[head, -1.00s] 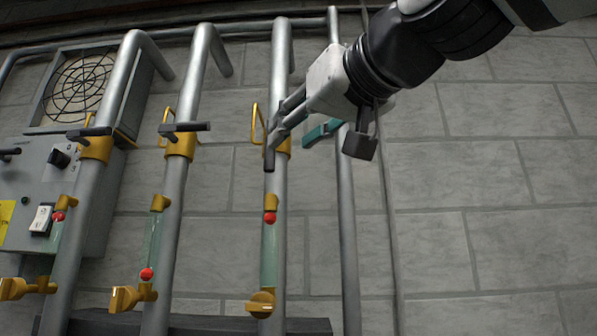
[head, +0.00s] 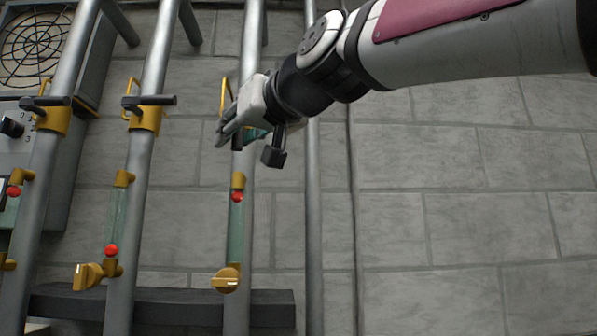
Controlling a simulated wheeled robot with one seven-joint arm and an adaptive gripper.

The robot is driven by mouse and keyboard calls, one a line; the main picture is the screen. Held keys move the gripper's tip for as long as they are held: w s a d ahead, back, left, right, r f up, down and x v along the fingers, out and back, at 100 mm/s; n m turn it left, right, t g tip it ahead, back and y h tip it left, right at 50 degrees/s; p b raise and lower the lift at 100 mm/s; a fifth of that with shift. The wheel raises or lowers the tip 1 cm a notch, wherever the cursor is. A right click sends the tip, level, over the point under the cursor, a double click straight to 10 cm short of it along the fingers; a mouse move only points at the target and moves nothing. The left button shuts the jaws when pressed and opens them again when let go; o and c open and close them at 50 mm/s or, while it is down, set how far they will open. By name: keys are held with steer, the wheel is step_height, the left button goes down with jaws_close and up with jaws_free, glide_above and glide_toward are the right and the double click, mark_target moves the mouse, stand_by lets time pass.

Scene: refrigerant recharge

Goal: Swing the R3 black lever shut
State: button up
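The third pipe from the left (head: 252,50) carries a valve with a tall yellow loop handle (head: 222,95). A short dark piece (head: 237,142), which looks like the end of its black lever, points down along the pipe just below my gripper. My gripper (head: 222,136) is in front of this valve, with its fingertips pointing down and left, just left of the dark piece. The hand hides most of the valve body and the lever. I cannot tell whether the fingers touch the lever or how far apart they are.
The two pipes to the left have black levers (head: 155,100) (head: 46,101) lying across them. Sight glasses with red balls (head: 237,197) and yellow knobs (head: 226,281) sit lower down. A plain pipe (head: 313,220) stands to the right. The brick wall beyond is clear.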

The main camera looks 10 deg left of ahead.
jaws_close()
